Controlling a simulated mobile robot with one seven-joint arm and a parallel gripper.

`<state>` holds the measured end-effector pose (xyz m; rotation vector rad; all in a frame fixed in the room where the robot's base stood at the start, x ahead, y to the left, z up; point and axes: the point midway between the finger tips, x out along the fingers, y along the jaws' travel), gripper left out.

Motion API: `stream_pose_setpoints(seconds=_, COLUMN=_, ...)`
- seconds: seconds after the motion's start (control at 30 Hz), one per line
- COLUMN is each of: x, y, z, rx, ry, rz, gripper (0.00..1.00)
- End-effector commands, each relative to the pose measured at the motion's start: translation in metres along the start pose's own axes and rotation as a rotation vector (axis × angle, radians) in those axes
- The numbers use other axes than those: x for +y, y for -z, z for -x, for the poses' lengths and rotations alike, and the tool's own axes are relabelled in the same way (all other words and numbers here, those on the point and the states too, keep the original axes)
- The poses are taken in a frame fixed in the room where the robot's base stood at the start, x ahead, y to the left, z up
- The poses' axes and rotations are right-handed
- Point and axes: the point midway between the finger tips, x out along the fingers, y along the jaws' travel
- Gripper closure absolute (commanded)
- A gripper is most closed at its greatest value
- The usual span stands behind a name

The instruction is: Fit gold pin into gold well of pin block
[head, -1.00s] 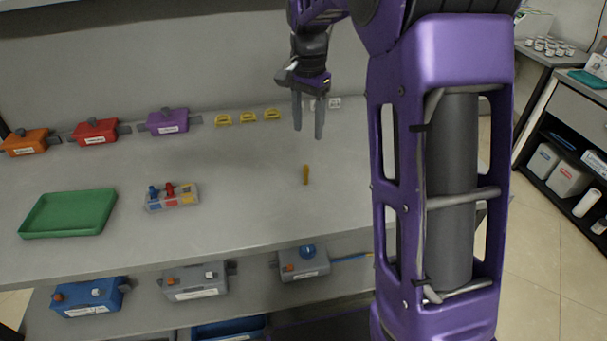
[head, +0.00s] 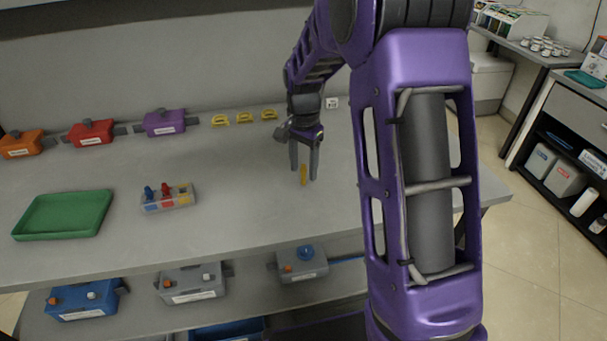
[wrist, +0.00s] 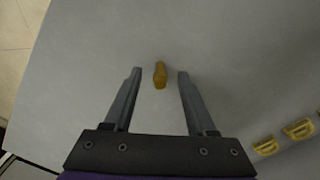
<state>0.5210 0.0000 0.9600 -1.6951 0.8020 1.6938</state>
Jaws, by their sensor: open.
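The gold pin (head: 303,175) is on the bench top, right of the pin block. My gripper (head: 304,174) is open above it, with its fingers pointing down on either side of the pin in the head view. In the wrist view the gold pin (wrist: 160,75) shows between the fingertips of my gripper (wrist: 159,75), with a gap on both sides. The pin block (head: 168,200) is a pale block on the bench to the left, with blue, red and yellow coloured parts. A blue pin (head: 149,192) and a red pin (head: 166,189) stand in it.
A green tray (head: 62,214) lies at the bench's left. Orange, red and purple boxes (head: 164,123) and several yellow pieces (head: 244,118) line the back. More boxes sit on the lower shelf. The bench between pin block and gripper is clear.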

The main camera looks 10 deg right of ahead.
Motion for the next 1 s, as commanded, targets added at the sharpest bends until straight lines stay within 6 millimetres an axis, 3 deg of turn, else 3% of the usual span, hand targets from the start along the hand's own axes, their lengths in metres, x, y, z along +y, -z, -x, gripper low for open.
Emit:
stream_pose_setpoints(seconds=0.13, x=0.0, y=0.0, z=0.0, rx=0.0, ry=0.0, rz=0.0, gripper=0.45)
stream_pose_setpoints(seconds=0.43, x=0.0, y=0.0, z=0.001, rx=0.0, ry=0.0, rz=0.0, gripper=0.99)
stream_pose_setpoints(seconds=0.83, x=0.0, y=0.0, z=0.002, rx=0.0, ry=0.0, rz=0.0, gripper=1.0)
stream_pose_setpoints(seconds=1.0, x=-0.001, y=0.001, z=0.019, rx=0.002, ry=0.003, rz=0.0, gripper=1.0)
